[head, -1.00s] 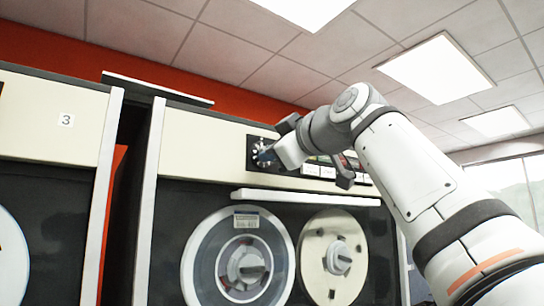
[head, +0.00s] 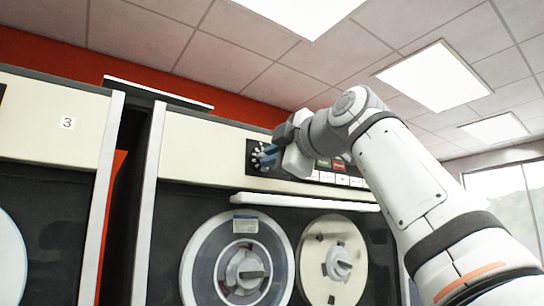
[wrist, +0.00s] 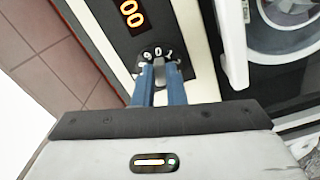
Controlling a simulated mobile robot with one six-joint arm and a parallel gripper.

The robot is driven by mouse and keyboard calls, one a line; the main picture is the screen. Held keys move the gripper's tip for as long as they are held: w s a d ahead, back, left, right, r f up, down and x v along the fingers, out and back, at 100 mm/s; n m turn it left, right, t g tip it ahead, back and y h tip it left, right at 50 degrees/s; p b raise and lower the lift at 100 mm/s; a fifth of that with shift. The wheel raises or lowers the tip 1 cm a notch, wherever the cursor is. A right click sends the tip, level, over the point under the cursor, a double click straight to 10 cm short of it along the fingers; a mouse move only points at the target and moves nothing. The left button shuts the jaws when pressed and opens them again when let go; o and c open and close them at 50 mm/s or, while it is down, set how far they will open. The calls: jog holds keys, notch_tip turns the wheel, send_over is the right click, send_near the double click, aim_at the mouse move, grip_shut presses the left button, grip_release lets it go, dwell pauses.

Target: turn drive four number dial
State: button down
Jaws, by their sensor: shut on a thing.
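The number dial (head: 255,158) is a dark round knob with white numerals on the black panel of the cabinet beside the one marked 3. In the wrist view the dial (wrist: 157,54) shows 9, 0 and 1 on its near rim, between and just beyond my fingertips. My gripper (head: 268,155) is at the dial, its blue fingers pointing at the panel. In the wrist view my gripper (wrist: 159,72) is shut on the dial's grey middle part, one finger on each side. The rest of the dial is hidden by the fingers.
An orange digit display (wrist: 131,14) sits by the dial. A row of push buttons (head: 335,178) is to its right, partly behind my gripper. A white ledge (head: 305,200) juts out below, above two tape reels (head: 212,262) (head: 312,265).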

jog(key=shift+s+r, duration=0.1)
jog(key=shift+s, duration=0.05)
jog(key=c, duration=1.6)
grip_release()
jog(key=shift+s+a, duration=0.1)
jog(key=shift+o, duration=0.6)
jog(key=b+v, duration=0.2)
jog(key=v, duration=0.5)
jog(key=shift+s+d, duration=0.2)
jog(key=shift+d, duration=0.1)
